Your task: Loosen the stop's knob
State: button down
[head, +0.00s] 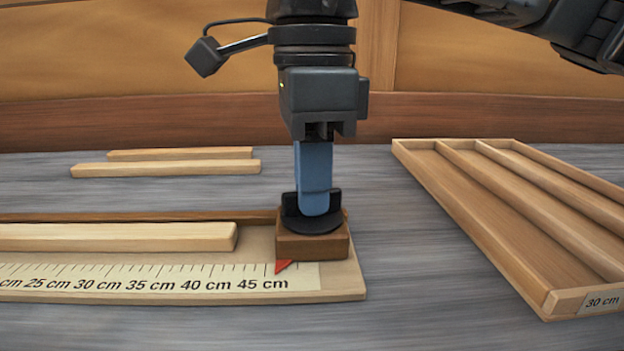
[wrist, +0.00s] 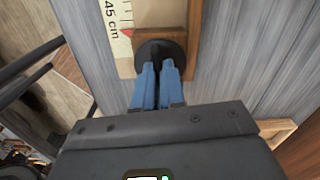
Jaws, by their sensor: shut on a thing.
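The stop (head: 325,244) is a brown wooden block at the right end of the measuring board (head: 345,284). Its red pointer (head: 284,266) lies on the scale just past the 45 cm label. A black knob (head: 329,224) with a round base and an upright grip sits on top of the block. My gripper (head: 315,208) points straight down, its blue fingers shut on the knob's grip. In the wrist view the blue fingers (wrist: 157,90) reach the black knob (wrist: 154,58), and part of the stop (wrist: 194,38) shows beside it. The fingers hide part of the grip.
A wooden strip (head: 120,237) lies on the board, left of the stop and apart from it. Two more strips (head: 165,168) lie on the grey bench behind. A divided wooden tray (head: 432,190) labelled 30 cm stands at the right. Bare bench lies between board and tray.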

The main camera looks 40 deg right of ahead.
jog(key=c, duration=1.2)
grip_release()
notch_tip(320, 180, up, 8)
jog(key=shift+f+p, duration=0.1)
jog(key=shift+p, duration=0.65)
